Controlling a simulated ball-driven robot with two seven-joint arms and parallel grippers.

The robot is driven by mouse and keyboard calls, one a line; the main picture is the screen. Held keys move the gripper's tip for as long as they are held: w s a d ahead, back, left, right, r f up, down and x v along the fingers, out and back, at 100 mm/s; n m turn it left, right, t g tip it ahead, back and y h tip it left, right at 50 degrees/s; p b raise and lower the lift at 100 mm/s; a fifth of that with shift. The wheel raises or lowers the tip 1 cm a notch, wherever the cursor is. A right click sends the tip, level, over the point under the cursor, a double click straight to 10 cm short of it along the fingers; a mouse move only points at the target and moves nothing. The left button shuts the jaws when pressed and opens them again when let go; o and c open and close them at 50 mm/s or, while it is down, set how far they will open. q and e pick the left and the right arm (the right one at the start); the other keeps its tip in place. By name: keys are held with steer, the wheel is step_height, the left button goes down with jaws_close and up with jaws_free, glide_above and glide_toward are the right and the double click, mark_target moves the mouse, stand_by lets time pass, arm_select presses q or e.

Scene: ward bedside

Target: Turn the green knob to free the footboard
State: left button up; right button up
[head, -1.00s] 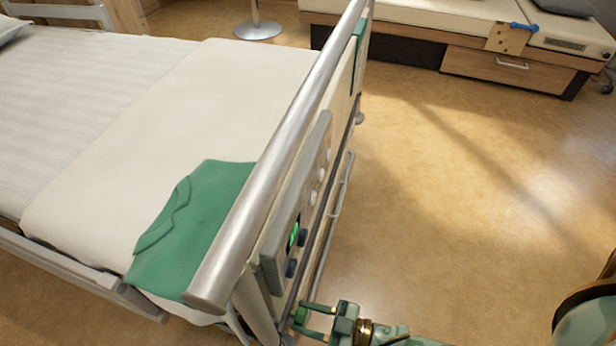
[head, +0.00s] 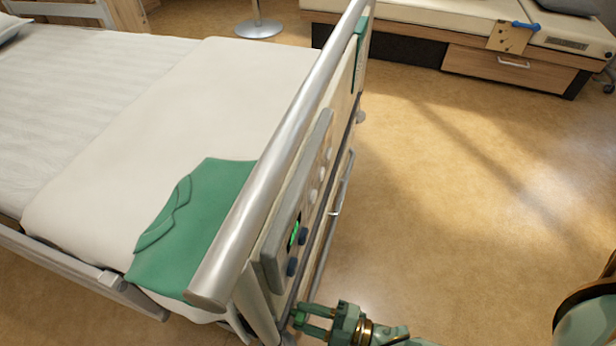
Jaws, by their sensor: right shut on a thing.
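The footboard (head: 270,220) stands at the foot of the bed, with a thick metal rail (head: 285,150) along its top. The green knob (head: 299,317) is low on the footboard's near end, mostly covered by my gripper. My right gripper (head: 304,316) comes in from the lower right and is shut on the green knob, its fingers on either side of it. My left gripper is not in view.
A control panel (head: 272,243) with a green display and several round buttons is on the footboard's outer face. A green garment (head: 195,225) lies on the bed (head: 150,130). A bench with a drawer (head: 510,70) stands at the back right. The floor (head: 460,200) right of the bed is clear.

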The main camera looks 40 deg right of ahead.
steer(key=shift+s+f+n, duration=0.1)
steer(key=shift+n, duration=1.75)
steer(key=shift+f+n, duration=0.1)
steer(key=shift+n, duration=1.75)
steer(key=o, duration=1)
steer(key=shift+c, duration=0.2)
